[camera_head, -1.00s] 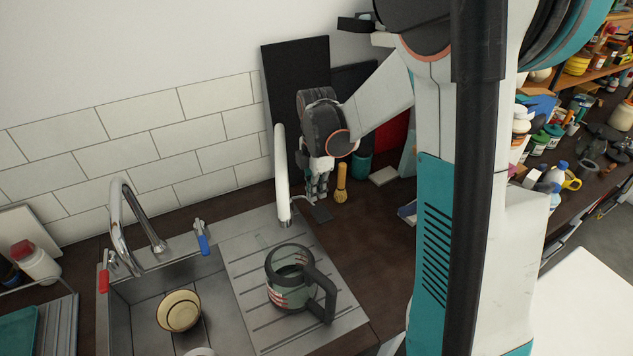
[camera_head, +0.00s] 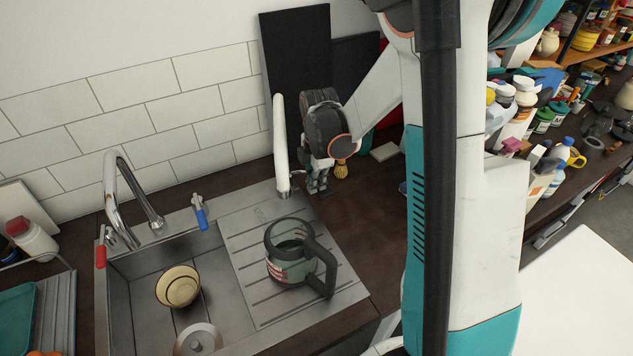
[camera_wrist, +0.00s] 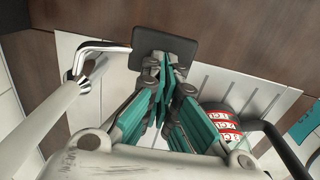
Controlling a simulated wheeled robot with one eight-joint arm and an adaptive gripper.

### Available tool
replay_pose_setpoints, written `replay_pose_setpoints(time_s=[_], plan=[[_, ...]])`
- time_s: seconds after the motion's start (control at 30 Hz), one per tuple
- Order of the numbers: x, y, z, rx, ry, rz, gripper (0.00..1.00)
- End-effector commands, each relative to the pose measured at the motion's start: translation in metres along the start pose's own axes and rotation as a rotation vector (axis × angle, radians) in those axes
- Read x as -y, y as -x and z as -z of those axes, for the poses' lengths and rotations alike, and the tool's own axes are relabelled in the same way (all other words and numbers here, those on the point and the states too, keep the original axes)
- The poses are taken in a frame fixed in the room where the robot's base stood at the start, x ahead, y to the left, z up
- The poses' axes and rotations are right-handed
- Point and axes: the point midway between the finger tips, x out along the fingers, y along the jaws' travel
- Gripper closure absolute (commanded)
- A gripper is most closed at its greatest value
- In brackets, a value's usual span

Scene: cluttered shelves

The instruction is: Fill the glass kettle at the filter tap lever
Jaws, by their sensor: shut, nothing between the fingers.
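The glass kettle (camera_head: 289,268) has a dark rim and handle and stands upright on the metal drainboard. In the wrist view its red-and-white marked side (camera_wrist: 226,125) shows at the right. The white filter tap (camera_head: 280,145) rises behind the kettle, its tip pointing down. I cannot tell whether the tip is over the kettle's opening. In the wrist view the lever is a chrome rod with a dark square paddle (camera_wrist: 183,44). My gripper (camera_head: 317,188) is shut and empty beside the tap. Its fingertips (camera_wrist: 163,75) overlap the paddle; contact is unclear. The kettle's water level is unclear.
A sink with a chrome faucet (camera_head: 113,205) and red and blue handles lies left of the drainboard, with a cream bowl (camera_head: 178,286) in it. Cluttered shelves are at right.

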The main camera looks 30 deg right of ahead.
Motion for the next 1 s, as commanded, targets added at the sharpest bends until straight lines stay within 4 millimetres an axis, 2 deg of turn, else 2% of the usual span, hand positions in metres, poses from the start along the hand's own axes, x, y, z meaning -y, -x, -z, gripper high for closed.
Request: replay_pose_setpoints(time_s=[0.2,0.4,1.0], plan=[[0.009,-0.028,0.000,0.000,-0.001,-0.196,1.00],[0.009,-0.041,0.000,0.001,0.000,-0.285,1.00],[0.009,-0.043,0.000,0.001,0.000,-0.281,1.00]])
